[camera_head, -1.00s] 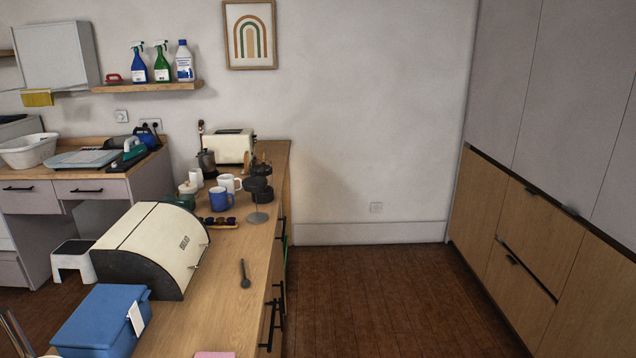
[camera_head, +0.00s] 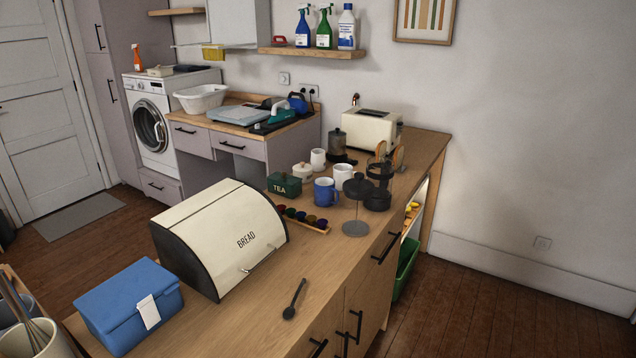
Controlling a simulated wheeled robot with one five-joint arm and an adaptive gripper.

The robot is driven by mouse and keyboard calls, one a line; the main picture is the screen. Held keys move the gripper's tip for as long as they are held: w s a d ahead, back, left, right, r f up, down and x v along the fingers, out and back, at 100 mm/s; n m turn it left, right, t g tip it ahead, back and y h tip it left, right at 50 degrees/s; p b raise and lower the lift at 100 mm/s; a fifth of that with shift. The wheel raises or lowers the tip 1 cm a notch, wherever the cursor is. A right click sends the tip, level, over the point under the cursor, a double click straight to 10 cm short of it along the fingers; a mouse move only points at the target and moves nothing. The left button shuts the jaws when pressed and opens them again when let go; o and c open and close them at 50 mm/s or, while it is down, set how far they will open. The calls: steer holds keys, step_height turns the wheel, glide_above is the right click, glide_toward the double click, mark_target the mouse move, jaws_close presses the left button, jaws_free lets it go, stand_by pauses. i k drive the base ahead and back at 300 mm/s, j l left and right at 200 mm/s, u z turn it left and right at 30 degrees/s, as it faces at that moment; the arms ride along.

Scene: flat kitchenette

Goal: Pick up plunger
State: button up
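A plunger (camera_head: 355,228) stands upright on the wooden counter, near its right edge. It has a dark domed top, a thin rod and a flat grey disc at the bottom. It looks like the plunger of a coffee press. A dark press-like vessel (camera_head: 379,172) stands just behind it to the right. A blue mug (camera_head: 325,192) is to its left and a white mug (camera_head: 343,176) is behind it. My gripper is not in view.
The counter (camera_head: 262,310) also holds a cream bread box (camera_head: 225,240), a blue box (camera_head: 130,305), a dark spoon (camera_head: 295,300), a green TEA tin (camera_head: 284,184) and a toaster (camera_head: 372,128). Open brown floor (camera_head: 480,315) lies to the right.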

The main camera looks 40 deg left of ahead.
mark_target(359, 188)
steer(key=i+u, duration=0.35)
steer(key=u, duration=0.15)
steer(key=i+l+u, duration=0.15)
steer(key=i+u, duration=0.15)
steer(key=u, duration=0.2)
steer(key=i+l+u, duration=0.25)
steer(key=u, duration=0.25)
steer(key=i+l+u, duration=0.3)
steer(key=u, duration=0.2)
steer(key=i+l+u, duration=0.15)
steer(key=u, duration=0.35)
steer(key=l+u, duration=0.2)
steer(key=u, duration=0.3)
steer(key=i+l+u, duration=0.1)
steer(key=l+u, duration=0.2)
steer(key=u, duration=0.2)
steer(key=l+u, duration=0.25)
steer(key=u, duration=0.25)
